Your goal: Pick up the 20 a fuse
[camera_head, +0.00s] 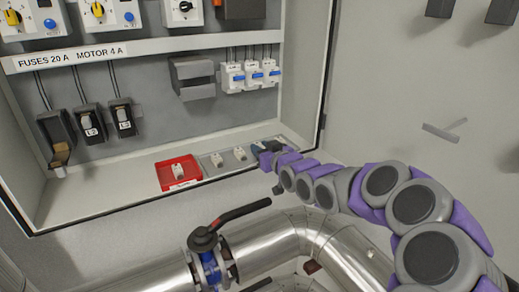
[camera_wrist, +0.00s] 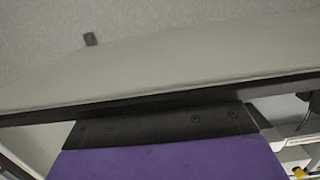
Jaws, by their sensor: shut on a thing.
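My gripper (camera_head: 268,154) is at the right end of a grey tray (camera_head: 228,167) on the cabinet floor, low over its dark far part. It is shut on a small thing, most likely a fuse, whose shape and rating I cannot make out. White fuses stand in the grey tray, one in its left part (camera_head: 217,160) and one in its middle (camera_head: 240,154). Another white fuse (camera_head: 179,172) stands in a red tray (camera_head: 166,184) to the left. In the wrist view my purple gripper body fills the bottom, and the held thing is hidden.
A label "FUSES 20 A MOTOR 4 A" (camera_head: 70,57) is on the rail. Black fuse holders marked L2 (camera_head: 90,124) and L3 (camera_head: 124,117) hang below; the left holder (camera_head: 57,137) looks open. Blue-switched breakers (camera_head: 250,75) are above. A black-handled valve (camera_head: 205,240) and pipes stand in front.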

